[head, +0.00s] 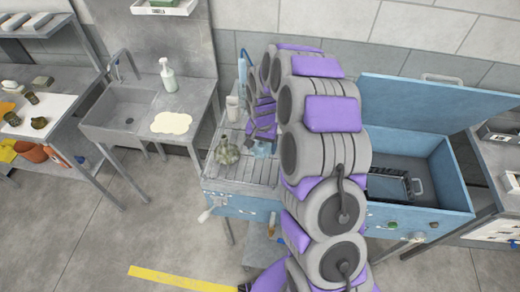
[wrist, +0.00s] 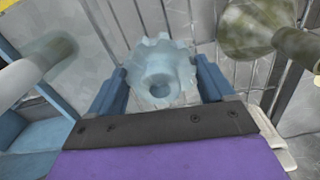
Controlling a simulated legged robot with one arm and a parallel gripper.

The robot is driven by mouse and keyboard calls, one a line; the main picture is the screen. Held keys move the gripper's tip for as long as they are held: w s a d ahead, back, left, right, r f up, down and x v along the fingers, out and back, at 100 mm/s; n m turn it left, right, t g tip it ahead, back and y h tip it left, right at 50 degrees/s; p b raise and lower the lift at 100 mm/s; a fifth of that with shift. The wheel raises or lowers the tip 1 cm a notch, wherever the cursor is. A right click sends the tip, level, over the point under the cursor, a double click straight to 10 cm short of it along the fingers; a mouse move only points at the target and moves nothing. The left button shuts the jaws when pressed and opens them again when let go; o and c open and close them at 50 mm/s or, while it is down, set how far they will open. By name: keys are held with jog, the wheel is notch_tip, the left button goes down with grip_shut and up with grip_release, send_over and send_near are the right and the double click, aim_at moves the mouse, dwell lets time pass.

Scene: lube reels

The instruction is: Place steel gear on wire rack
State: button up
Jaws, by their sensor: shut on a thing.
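The steel gear, a pale bluish toothed wheel with a raised hub and a hole, sits between the blue fingers of my gripper in the wrist view (wrist: 160,70). My gripper (wrist: 162,88) is shut on the gear. In the head view the gear (head: 263,150) is a small pale blue shape just left of my arm, over a grey slatted metal surface (head: 258,174), which looks like the wire rack. Thin bars (wrist: 200,22) show behind the gear in the wrist view. I cannot tell whether the gear touches them. My arm hides the right part of the slatted surface.
A mottled greenish metal part (head: 227,151) stands on the slats left of the gear. White and blue bottles stand at the back left. An open blue basin (head: 445,190) with a raised lid (head: 440,100) is right of my arm. A sink (head: 118,106) is at left.

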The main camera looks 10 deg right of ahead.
aim_at(260, 150)
jog(key=shift+w+a+f, duration=0.15)
jog(key=shift+w+f, duration=0.05)
jog(key=shift+w, duration=0.2)
jog(key=shift+f, duration=1.55)
jog(key=shift+f, duration=0.1)
jog(key=o, duration=1.6)
notch_tip(260, 150, up, 12)
jog(key=shift+f, duration=0.15)
jog(key=shift+s+r, duration=0.25)
jog(key=shift+r, duration=0.35)
jog(key=s+a+r+n, duration=0.1)
jog(key=s+r+n, duration=0.1)
jog(key=s+r, duration=0.45)
jog(key=s+r+n, duration=0.1)
jog(key=s+r, duration=0.2)
jog(key=s, duration=0.6)
jog(key=s+r+n, duration=0.1)
jog(key=s, duration=0.6)
jog(key=s+r+g, duration=0.1)
jog(key=s, duration=0.7)
jog(key=s+r+n, duration=0.1)
jog(key=s, duration=0.7)
jog(key=shift+d+n+g, duration=0.3)
jog(key=shift+d+g, duration=0.1)
